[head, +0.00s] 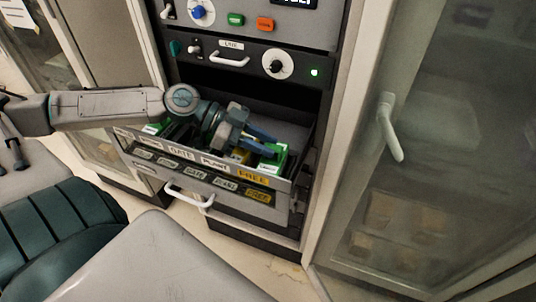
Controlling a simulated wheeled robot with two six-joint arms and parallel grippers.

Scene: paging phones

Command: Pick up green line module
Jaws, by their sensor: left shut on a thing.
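A green module (274,160) with a white label stands at the right end of the open drawer (222,187), behind the yellow FREE label. The label's words are too small to read. My left gripper (266,143) reaches into the drawer from the left. Its blue fingers are shut on this green module at its upper left side. Another green piece with a white label (152,128) shows at the drawer's left end, partly hidden by my arm. My right gripper is out of view.
A yellow piece (240,156) sits in the drawer beside the gripper. The drawer front has a white handle (190,197). A panel with knobs (278,65) and a lit green lamp is above. A glass door with a white handle (389,128) stands at the right.

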